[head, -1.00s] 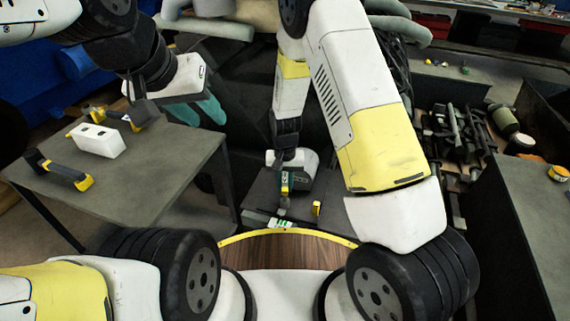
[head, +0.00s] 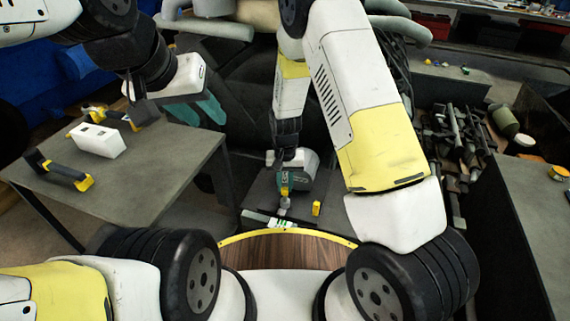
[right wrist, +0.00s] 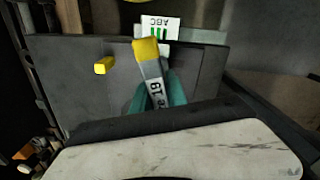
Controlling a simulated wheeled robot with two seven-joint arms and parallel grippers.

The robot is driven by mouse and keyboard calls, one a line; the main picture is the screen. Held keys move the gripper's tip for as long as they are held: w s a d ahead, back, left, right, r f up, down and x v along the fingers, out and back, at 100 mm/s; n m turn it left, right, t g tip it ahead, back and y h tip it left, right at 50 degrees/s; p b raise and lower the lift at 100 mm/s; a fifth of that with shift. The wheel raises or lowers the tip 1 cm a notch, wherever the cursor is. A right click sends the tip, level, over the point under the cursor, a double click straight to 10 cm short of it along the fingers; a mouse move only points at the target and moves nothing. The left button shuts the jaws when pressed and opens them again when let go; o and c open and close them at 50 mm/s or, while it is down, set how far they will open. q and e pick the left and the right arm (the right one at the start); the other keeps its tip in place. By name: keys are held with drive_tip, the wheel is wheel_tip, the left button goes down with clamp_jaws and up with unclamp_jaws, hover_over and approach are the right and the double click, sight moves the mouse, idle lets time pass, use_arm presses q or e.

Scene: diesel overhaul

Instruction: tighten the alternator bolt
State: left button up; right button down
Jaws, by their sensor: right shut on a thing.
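My right gripper (right wrist: 155,100) has teal fingers and is shut on a grey wrench with a yellow end (right wrist: 146,54), marked 19. In the head view the right gripper (head: 285,186) is low over a dark grey surface at the centre, with the wrench pointing down toward the robot. My left gripper (head: 200,112) is at the upper left, beside the far right corner of the grey table. Its teal fingers are apart and nothing shows between them. I cannot make out the alternator or its bolt in either view.
The grey table (head: 150,185) holds a white block (head: 97,141) and yellow-and-black tools (head: 60,172). The dark surface (right wrist: 80,95) bears a small yellow block (right wrist: 103,66) and a white card (right wrist: 160,27) with green marks. Dark parts crowd the right.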

sight(285, 176)
drive_tip(key=shift+r, duration=0.15)
drive_tip(key=shift+r, duration=1.6)
drive_tip(key=shift+r, duration=3.05)
drive_tip(key=s, duration=0.7)
